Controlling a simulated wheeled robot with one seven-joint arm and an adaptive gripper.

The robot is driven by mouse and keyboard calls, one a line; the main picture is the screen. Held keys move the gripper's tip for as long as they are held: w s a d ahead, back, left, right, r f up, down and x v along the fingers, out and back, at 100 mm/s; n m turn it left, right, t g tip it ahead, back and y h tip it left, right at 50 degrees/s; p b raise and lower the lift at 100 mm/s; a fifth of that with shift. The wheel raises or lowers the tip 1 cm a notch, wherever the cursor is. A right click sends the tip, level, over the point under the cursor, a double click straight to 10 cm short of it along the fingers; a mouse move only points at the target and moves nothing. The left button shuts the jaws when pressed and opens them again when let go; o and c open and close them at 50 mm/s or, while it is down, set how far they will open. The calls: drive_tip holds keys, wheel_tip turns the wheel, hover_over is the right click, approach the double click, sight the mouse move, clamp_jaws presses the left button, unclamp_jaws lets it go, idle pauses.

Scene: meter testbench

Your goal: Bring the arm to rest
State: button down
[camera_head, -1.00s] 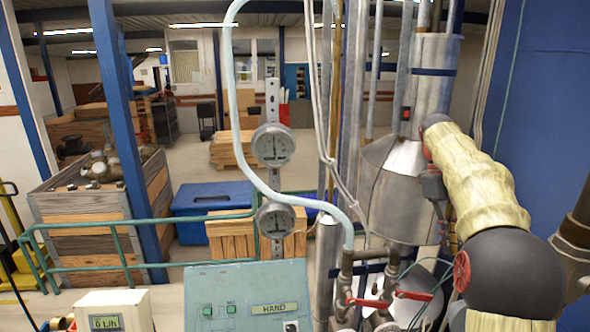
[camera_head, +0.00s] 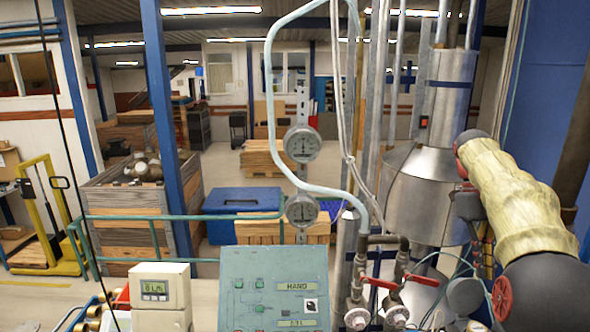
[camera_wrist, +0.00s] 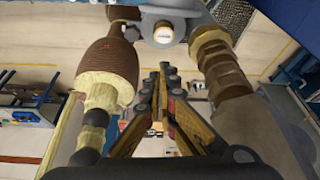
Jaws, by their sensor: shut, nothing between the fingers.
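My gripper (camera_wrist: 165,72) shows in the middle of the wrist view. Its dark and yellow fingers run together toward the tips, shut with nothing held. The head view does not show the gripper. A pale yellow jacketed length with a dark round joint and a red disc fills the right side of the head view; I cannot tell whether it is part of my arm. In the wrist view, a brown and pale yellow piece stands left of the fingers and a brass-coloured ribbed fitting (camera_wrist: 222,68) stands to the right. Contact with the fingers cannot be made out.
A green control panel (camera_head: 273,283) stands at the front, with a small meter box (camera_head: 160,287) left of it. Two round gauges (camera_head: 302,144) hang on a strip above. Metal pipes and a steel vessel (camera_head: 432,200) crowd the right.

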drive_tip(key=s+a+f+n+b, duration=0.1)
drive_tip(key=a+f+n+b, duration=0.1)
drive_tip(key=s+a+f+n+t+b, duration=0.1)
drive_tip(key=a+f+n+b, duration=0.1)
drive_tip(key=n+b, duration=0.1)
drive_tip(key=s+a+f+n+t+b, duration=0.1)
drive_tip(key=a+f+n+b, duration=0.1)
drive_tip(key=f+b, duration=0.1)
drive_tip(key=shift+s+a+f+n, duration=0.1)
drive_tip(key=shift+a+n, duration=0.15)
drive_tip(key=shift+n, duration=0.15)
drive_tip(key=s+a+f+n+t+b, duration=0.2)
drive_tip(key=s+a+f+n+b, duration=0.3)
drive_tip(key=f+n+b, duration=0.3)
drive_tip(key=s+a+f+n+t+b, duration=0.3)
drive_tip(key=s+a+f+n+b, duration=0.3)
drive_tip(key=f, duration=1.1)
drive_tip(key=s+a+f+n+t+y+b, duration=0.1)
drive_tip(key=s+a+f+n+t+b, duration=0.2)
drive_tip(key=s+a+f+n+b, duration=0.3)
drive_tip(key=s+f+n+b, duration=0.3)
drive_tip(key=f+n+b, duration=0.3)
drive_tip(key=shift+s+f, duration=0.25)
drive_tip(key=shift+f, duration=0.05)
